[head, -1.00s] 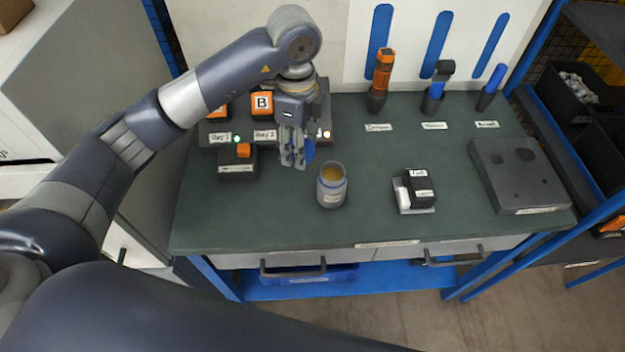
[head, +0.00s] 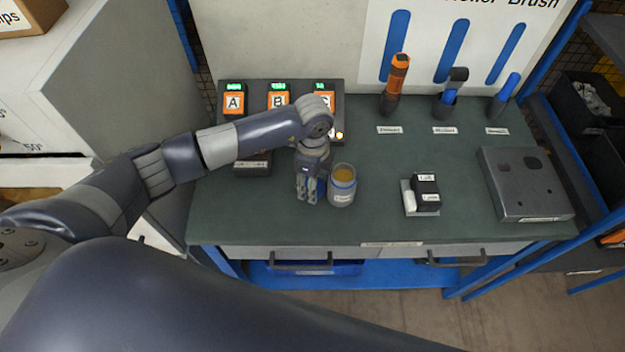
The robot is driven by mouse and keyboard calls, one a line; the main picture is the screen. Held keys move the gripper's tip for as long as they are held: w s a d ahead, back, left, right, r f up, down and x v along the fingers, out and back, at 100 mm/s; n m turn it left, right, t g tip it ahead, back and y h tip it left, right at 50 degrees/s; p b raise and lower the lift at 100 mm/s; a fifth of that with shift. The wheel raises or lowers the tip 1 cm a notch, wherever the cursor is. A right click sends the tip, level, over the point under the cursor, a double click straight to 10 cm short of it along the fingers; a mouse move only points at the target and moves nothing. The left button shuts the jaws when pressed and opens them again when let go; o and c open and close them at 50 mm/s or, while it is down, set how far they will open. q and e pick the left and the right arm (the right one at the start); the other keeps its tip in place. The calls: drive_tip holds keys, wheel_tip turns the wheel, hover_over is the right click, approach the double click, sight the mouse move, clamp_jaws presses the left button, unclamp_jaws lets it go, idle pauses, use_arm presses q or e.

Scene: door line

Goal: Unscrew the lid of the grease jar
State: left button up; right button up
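The grease jar (head: 342,187) stands upright on the green bench top, open at the top, with amber grease showing inside and a pale label on its side. My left gripper (head: 308,194) is just left of the jar, low over the bench, its fingers pointing down. A blue lid (head: 320,187) shows edge-on at the fingers, partly hidden by them; the gripper looks shut on it. I cannot tell whether the lid touches the bench. My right gripper is not in view.
Battery chargers marked A (head: 233,101) and B (head: 278,99) stand behind my arm. An orange torch-like tool (head: 396,78) and other holders line the back. A small black-and-white box (head: 424,190) and a grey block (head: 525,182) sit right. The bench front is clear.

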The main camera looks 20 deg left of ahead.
use_arm(q)
drive_tip(key=shift+f, duration=0.1)
drive_tip(key=o, duration=1.2)
drive_tip(key=shift+r, duration=0.25)
drive_tip(key=shift+w+r, duration=0.1)
drive_tip(key=shift+r, duration=0.25)
drive_tip(key=shift+r+b, duration=1.8)
drive_tip(key=shift+r, duration=3.75)
